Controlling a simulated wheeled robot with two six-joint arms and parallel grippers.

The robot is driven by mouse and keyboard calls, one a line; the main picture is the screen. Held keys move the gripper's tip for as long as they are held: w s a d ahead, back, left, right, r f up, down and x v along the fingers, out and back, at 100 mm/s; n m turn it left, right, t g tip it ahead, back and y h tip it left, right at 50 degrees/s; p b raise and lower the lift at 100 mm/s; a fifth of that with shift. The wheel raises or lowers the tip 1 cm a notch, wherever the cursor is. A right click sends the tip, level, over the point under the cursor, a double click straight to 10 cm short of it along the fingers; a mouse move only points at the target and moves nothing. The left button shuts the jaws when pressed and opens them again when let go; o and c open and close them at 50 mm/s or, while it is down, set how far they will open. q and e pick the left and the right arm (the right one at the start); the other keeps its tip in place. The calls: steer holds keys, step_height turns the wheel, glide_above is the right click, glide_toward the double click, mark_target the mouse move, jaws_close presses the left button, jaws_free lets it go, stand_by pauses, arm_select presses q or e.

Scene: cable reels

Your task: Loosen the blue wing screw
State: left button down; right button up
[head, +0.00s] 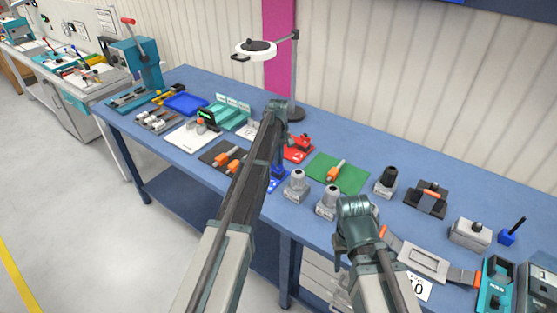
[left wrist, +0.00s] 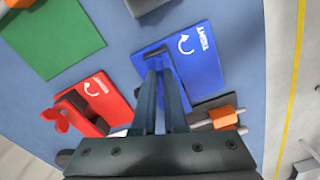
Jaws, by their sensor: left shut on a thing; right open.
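The blue plate (left wrist: 206,62) carries a white TIGHT label with a curved arrow and a dark block at one edge. In the head view the blue plate (head: 270,187) is partly covered by my left arm. My left gripper (left wrist: 159,70) points down over this plate, beside the dark block. Its fingers are shut on the blue wing screw, which is mostly hidden between them. In the head view my left gripper (head: 279,160) is just above the plate. My right gripper (head: 357,207) is open near the front of the table, with its fingertips hard to see.
A red plate (left wrist: 97,98) with a red wing screw (left wrist: 55,119) lies beside the blue one. A green board (head: 339,174) with an orange connector, a dark board (head: 214,152) with orange connectors and several grey fixtures stand close by. A lamp (head: 258,50) rises behind.

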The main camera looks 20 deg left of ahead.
arm_select(q)
steer(key=shift+n, duration=1.9)
steer(key=c, duration=1)
jaws_free()
steer(key=shift+o, duration=0.2)
steer(key=shift+r, duration=0.1)
step_height(320, 180, up, 14)
steer(key=p, duration=1.4)
steer(key=shift+f, duration=0.2)
